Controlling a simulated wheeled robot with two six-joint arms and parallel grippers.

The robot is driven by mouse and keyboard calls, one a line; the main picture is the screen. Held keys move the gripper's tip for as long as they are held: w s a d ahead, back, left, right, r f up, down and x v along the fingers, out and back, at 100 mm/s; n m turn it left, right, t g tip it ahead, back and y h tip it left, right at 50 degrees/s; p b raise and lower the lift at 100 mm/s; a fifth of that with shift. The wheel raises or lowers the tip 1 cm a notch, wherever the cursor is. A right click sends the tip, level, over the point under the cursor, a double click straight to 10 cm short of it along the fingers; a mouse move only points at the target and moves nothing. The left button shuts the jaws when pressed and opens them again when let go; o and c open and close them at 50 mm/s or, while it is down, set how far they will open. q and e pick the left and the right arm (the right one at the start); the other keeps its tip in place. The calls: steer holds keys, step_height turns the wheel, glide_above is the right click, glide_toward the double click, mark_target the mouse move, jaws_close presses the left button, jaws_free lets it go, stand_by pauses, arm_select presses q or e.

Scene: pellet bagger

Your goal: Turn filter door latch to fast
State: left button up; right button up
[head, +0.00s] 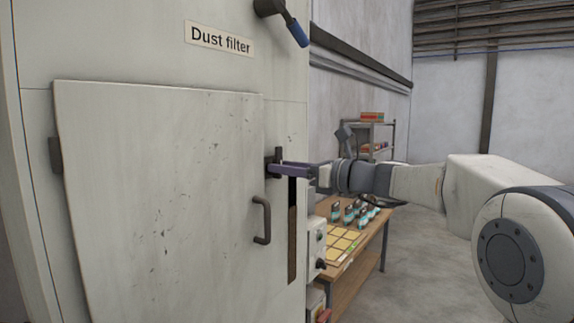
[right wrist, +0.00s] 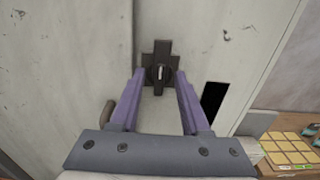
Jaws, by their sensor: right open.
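The filter door (head: 160,190) is a pale, scuffed panel below a "Dust filter" label (head: 219,39). Its black latch (head: 275,155) sits at the upper right edge of the door. In the right wrist view the latch (right wrist: 161,52) looks cross-shaped, with a round knob bearing a near-upright white mark. My right gripper (head: 279,168) reaches in from the right with its purple fingers at the latch. In the right wrist view the open fingers (right wrist: 159,74) stand either side of the knob; I cannot tell whether they touch it. My left gripper is not in view.
A dark door handle (head: 262,220) sticks out below the latch. A dark slot (head: 292,230) runs down the cabinet beside the door. A blue-tipped lever (head: 299,33) juts out above. A wooden table (head: 363,259) with yellow squares and several bottles stands at the right.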

jaws_close()
steer(key=shift+s+a+f+n+b, duration=0.1)
steer(key=shift+f+n+b, duration=0.05)
steer(key=shift+n+b, duration=4.1)
steer(key=shift+s+a+f+n+b, duration=0.1)
steer(key=shift+f+n+b, duration=0.05)
steer(key=shift+n+b, duration=4.05)
steer(key=shift+n+p, duration=0.5)
steer(key=shift+n, duration=0.15)
